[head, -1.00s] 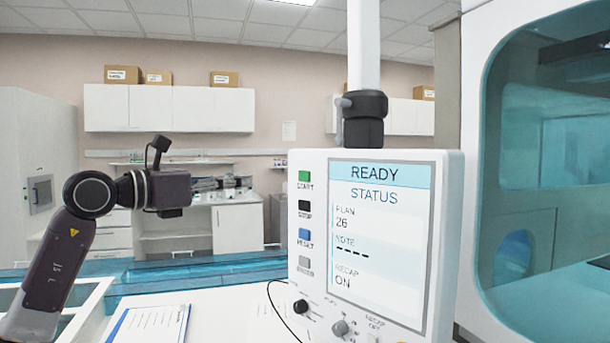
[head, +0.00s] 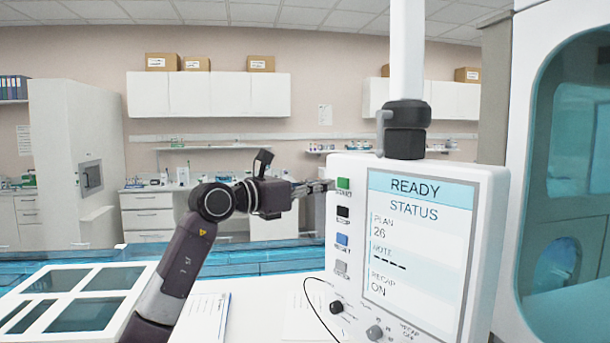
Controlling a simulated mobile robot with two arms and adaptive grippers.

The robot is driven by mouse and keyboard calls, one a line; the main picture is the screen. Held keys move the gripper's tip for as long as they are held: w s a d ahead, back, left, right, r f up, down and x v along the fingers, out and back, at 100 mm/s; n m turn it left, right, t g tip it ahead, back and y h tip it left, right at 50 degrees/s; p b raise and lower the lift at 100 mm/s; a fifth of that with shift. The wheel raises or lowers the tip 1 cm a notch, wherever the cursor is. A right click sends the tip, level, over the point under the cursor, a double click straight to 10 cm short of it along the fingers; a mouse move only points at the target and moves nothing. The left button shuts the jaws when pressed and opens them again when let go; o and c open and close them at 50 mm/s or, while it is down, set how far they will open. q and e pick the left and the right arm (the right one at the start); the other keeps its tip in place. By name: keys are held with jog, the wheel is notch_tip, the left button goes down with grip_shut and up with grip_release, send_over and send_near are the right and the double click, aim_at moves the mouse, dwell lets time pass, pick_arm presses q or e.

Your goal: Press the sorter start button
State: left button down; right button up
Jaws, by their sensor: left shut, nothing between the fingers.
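The green start button (head: 344,183) is the top one in the column of buttons on the left side of the white control panel (head: 490,250). The panel's screen (head: 420,245) reads READY, STATUS, PLAN 26, RECAP ON. My left gripper (head: 330,185) is shut and empty. Its fingers point right, and the tips are at or very near the left edge of the start button. I cannot tell whether they touch it. My right gripper is not in view.
Below the start button are a black button (head: 343,213), a blue button (head: 342,239) and a grey button (head: 341,267). Knobs (head: 336,307) sit lower on the panel. A white tray (head: 68,306) and papers (head: 204,318) lie on the worktop. A teal-windowed machine (head: 515,150) stands at right.

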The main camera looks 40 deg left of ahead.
aim_at(343, 183)
pick_arm(q)
jog(key=shift+p+x, duration=0.5)
jog(key=shift+x, duration=0.75)
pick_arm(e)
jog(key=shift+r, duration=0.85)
